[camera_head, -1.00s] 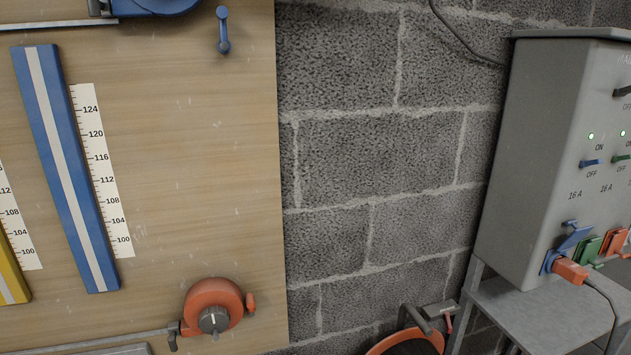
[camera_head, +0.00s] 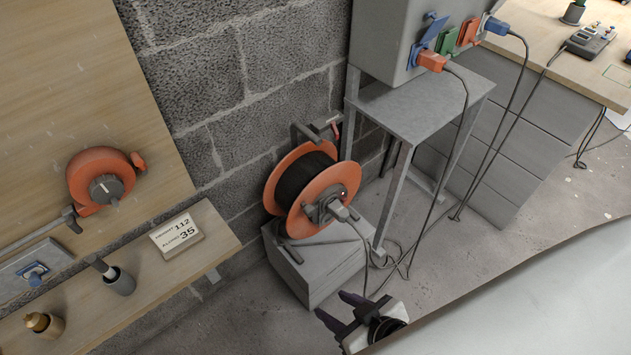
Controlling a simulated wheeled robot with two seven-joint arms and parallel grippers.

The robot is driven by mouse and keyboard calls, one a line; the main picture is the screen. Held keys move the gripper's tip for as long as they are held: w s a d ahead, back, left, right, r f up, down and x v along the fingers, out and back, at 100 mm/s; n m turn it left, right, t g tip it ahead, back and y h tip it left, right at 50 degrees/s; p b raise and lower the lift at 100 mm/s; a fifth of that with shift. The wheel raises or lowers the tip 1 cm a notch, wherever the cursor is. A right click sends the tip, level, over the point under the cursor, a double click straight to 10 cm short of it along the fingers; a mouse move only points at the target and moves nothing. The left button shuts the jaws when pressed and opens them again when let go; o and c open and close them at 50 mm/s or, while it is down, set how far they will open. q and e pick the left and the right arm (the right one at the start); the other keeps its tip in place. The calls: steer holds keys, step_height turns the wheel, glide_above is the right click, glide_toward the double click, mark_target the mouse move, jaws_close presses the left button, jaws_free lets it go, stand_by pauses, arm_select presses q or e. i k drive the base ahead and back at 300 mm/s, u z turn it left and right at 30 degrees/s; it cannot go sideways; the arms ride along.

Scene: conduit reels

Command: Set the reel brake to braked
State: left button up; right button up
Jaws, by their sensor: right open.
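An orange cable reel (camera_head: 333,188) wound with black cable stands on a grey box (camera_head: 318,262) on the floor, against the block wall. Above its rim is a dark grey handle or bracket (camera_head: 299,133) with a small red part (camera_head: 336,129). I cannot tell for sure which part is the brake or how it is set. A grey plug (camera_head: 342,211) sits at the reel's hub, beside a small red light. My right gripper (camera_head: 331,304) is low at the bottom centre, open and empty, apart from the reel and its box. My left gripper is not in view.
A metal stand (camera_head: 420,108) with a grey socket cabinet (camera_head: 380,45) is right of the reel; cables (camera_head: 441,190) hang down and lie on the floor. A wooden board (camera_head: 70,110) and shelf (camera_head: 215,238) are at left. A pale surface (camera_head: 540,300) fills the lower right.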

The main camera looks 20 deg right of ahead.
mark_target(333, 124)
steer(key=k, duration=1.25)
steer(key=z, duration=0.95)
steer(key=i, duration=0.7)
steer(key=z, duration=0.4)
steer(key=i, duration=0.85)
steer(key=u, duration=0.85)
steer(key=i, duration=0.35)
steer(key=u, duration=0.4)
